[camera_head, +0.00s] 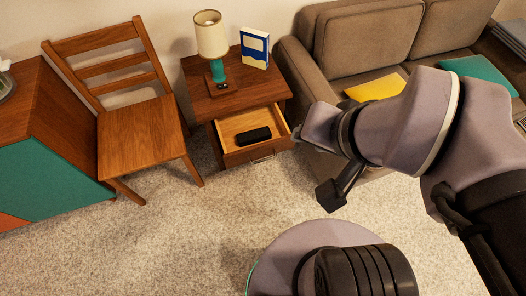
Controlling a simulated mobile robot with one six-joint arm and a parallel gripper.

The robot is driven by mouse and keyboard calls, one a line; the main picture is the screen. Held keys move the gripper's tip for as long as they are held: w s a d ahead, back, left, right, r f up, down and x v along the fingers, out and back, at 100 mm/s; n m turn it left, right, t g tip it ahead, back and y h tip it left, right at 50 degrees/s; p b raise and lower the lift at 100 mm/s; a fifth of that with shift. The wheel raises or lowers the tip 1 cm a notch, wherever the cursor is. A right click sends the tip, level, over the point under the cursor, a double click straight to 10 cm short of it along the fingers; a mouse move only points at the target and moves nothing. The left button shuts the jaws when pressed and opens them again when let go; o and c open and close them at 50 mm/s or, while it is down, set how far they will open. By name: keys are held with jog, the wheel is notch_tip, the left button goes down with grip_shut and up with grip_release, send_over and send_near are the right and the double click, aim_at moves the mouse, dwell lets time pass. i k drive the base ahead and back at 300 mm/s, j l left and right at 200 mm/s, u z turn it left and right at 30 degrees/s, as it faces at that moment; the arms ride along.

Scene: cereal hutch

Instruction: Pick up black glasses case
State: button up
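The black glasses case (253,135) lies inside the open drawer (230,128) of a small wooden side table (205,105). It is a dark, rounded, oblong shape near the middle of the drawer floor. My gripper (298,134) is at the end of my arm, to the right of the drawer and apart from the case in the picture. Its fingers are too small and too much hidden by my arm to tell whether it is open or shut. I see nothing held in it.
A lamp with a teal base (218,70) and a blue-and-white book (254,49) stand on the side table. A wooden chair (140,130) is to the left. A brown sofa (365,50) with yellow (376,87) and teal cushions is to the right. Carpet (190,235) in front is clear.

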aim_at(262, 134)
jog(key=i+j+z, duration=0.15)
jog(key=j, duration=0.3)
jog(key=i+j+z, duration=0.15)
jog(key=j, duration=0.3)
jog(key=i+j+z, duration=0.15)
jog(key=j, duration=0.3)
jog(key=i+j+z, duration=0.15)
jog(key=j, duration=0.35)
jog(key=j+z, duration=0.15)
jog(key=j, duration=0.3)
jog(key=i, duration=0.05)
